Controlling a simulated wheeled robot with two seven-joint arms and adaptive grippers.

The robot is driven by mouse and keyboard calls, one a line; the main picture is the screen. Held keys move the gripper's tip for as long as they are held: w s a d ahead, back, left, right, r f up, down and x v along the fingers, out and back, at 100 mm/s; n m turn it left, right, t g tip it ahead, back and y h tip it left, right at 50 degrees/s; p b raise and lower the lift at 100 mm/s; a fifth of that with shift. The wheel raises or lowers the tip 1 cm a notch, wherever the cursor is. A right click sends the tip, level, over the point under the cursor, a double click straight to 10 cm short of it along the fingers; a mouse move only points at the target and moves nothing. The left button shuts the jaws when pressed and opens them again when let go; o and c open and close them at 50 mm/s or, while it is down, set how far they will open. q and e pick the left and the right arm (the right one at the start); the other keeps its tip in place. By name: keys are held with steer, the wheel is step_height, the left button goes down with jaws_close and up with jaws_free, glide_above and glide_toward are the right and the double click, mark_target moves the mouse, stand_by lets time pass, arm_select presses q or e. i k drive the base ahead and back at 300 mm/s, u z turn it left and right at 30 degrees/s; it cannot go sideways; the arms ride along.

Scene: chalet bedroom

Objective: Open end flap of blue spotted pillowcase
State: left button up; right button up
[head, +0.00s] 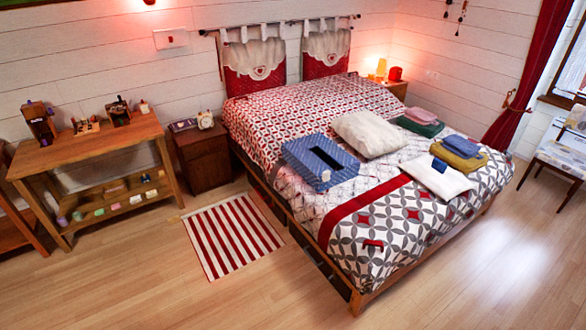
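The blue spotted pillowcase (298,158) lies on the bed, left of the middle of the mattress. It looks like a raised, box-like form with a long dark slot in its top. From this distance I cannot make out the end flap clearly. Neither of my grippers is in the head view, and nothing is seen touching the pillowcase.
The bed (365,231) also holds a white pillow (369,132), a flat white piece (436,178) and folded cloths (459,152). A nightstand (203,158) and wooden bench (100,142) stand left. A striped rug (231,236) lies on open floor; a chair (563,158) stands right.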

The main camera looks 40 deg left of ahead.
mark_target(341, 175)
steer(key=u, duration=1)
steer(key=k, duration=0.35)
steer(key=z, duration=0.8)
steer(key=i, duration=1.25)
steer(key=u, duration=0.55)
steer(key=i, duration=0.75)
steer(key=u, duration=0.75)
